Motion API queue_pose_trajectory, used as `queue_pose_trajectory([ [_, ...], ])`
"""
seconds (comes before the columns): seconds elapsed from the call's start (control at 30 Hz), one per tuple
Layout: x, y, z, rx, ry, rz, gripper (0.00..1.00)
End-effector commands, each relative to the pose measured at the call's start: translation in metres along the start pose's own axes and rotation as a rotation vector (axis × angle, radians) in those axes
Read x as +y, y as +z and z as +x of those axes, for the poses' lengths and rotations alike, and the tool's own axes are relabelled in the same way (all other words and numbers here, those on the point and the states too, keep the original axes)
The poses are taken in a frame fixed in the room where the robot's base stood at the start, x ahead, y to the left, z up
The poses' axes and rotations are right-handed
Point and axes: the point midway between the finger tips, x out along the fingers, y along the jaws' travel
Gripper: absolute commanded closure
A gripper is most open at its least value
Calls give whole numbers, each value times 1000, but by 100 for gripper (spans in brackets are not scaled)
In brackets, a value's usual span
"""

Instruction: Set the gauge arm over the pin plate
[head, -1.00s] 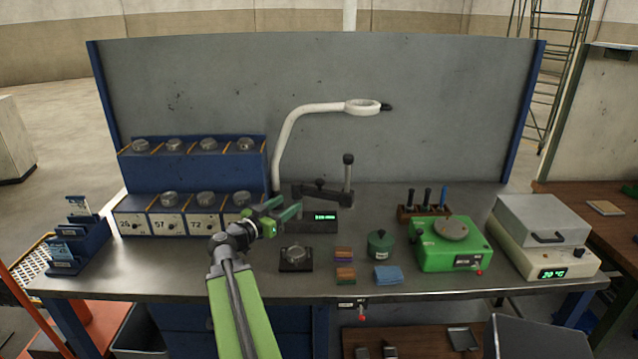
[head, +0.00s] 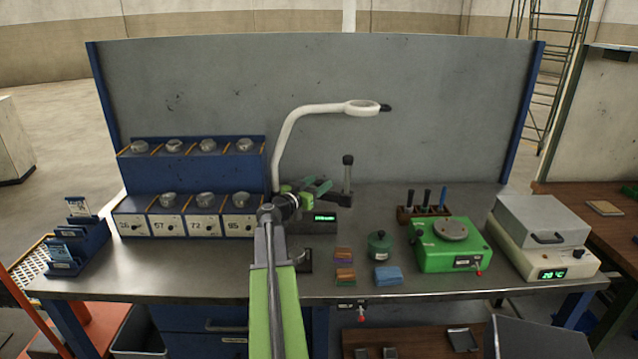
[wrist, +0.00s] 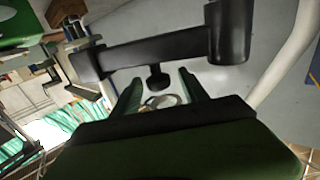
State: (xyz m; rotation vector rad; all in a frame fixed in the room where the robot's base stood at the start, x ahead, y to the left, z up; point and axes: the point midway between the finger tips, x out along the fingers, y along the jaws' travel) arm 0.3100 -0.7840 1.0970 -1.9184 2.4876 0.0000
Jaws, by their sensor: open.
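The gauge arm is a black bar by a dark upright post with a round knob (head: 347,172). In the head view, my gripper (head: 318,186) covers most of the bar. In the wrist view, the gauge arm (wrist: 150,50) crosses just beyond my open fingers (wrist: 160,88), with a small dark knob under it, between the fingertips. Nothing is clearly gripped. A small dark plate (head: 306,262), seemingly the pin plate, sits at the bench front, mostly hidden behind my arm.
A display box (head: 326,219) stands below the gripper. A white ring lamp (head: 290,135) curves up close behind. Blue bins (head: 190,201) stand left. Small blocks (head: 345,275), a green pot (head: 379,245) and a green machine (head: 451,259) stand right.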

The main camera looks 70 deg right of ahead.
Motion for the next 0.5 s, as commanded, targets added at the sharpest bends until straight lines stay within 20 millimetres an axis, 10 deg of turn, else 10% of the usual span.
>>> queue_pose_trajectory([
  [0.33, 0, 0, 6, 0, -1, 0, 48],
  [0.5, -1, 0, 6, 0, -2, 0, 69],
])
